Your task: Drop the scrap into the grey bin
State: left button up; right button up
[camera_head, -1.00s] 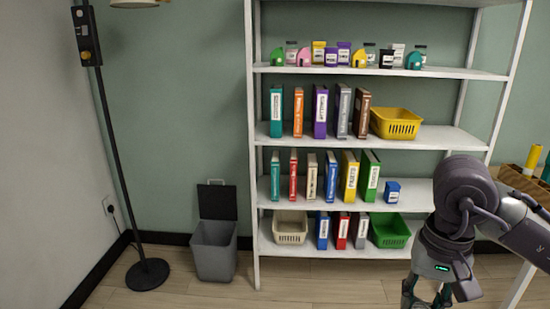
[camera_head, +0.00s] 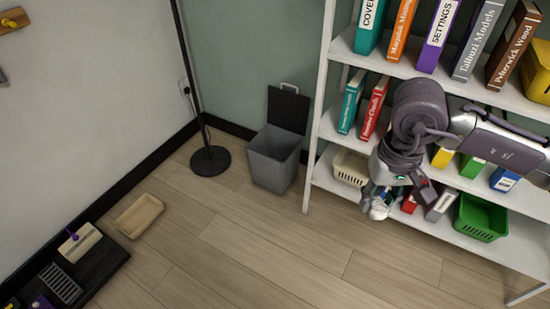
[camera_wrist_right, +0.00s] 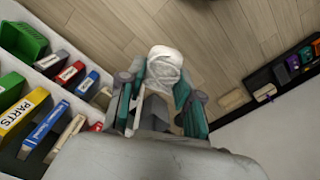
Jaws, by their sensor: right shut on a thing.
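The scrap (camera_head: 379,209) is a crumpled whitish lump held in my right gripper (camera_head: 377,195), in front of the lower part of the shelf. In the right wrist view the scrap (camera_wrist_right: 164,70) sits between the two teal-edged fingers, which are shut on it. The grey bin (camera_head: 274,160) stands on the floor against the wall, left of the shelf, with its dark lid (camera_head: 288,109) raised open at the back. My right gripper is to the right of the bin and apart from it. My left gripper is not in view.
The white shelf (camera_head: 315,130) holds books, a cream basket (camera_head: 351,167) and a green basket (camera_head: 481,217). A black lamp stand (camera_head: 210,160) is left of the bin. A beige tray (camera_head: 139,215) and a black mat (camera_head: 98,272) lie at lower left. The floor before the bin is clear.

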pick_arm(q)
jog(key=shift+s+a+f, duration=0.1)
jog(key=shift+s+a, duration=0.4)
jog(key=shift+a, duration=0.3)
